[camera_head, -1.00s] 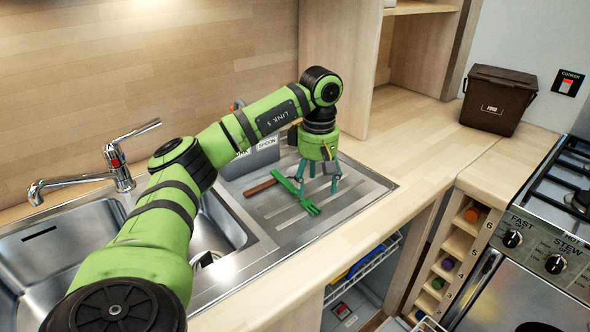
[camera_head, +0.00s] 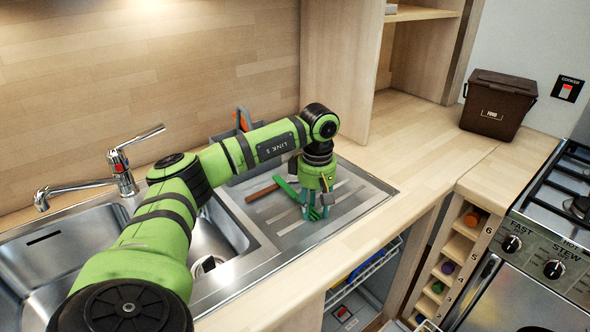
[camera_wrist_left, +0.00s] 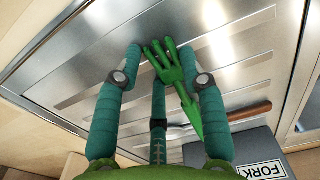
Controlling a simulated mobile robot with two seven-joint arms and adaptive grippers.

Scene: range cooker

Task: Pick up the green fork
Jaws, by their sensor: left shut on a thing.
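The green fork (camera_head: 287,188) lies on the ribbed metal draining board (camera_head: 262,209); my gripper partly hides its tines in the head view. In the left wrist view the fork (camera_wrist_left: 186,92) shows with its tines between the fingertips and its handle running down to the right. My left gripper (camera_head: 318,213) points down over the tine end and is shut on the fork. Its teal fingers (camera_wrist_left: 160,55) are on both sides of the tines, with a third finger below. I cannot tell whether the fork is lifted off the board. My right gripper is not in view.
A brown-handled utensil (camera_head: 262,192) lies beside the fork. A grey cutlery container (camera_head: 238,172) stands behind; its "FORK" label (camera_wrist_left: 266,171) shows in the wrist view. The sink and tap (camera_head: 122,172) are at left. The counter at right is clear up to a brown bin (camera_head: 497,104).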

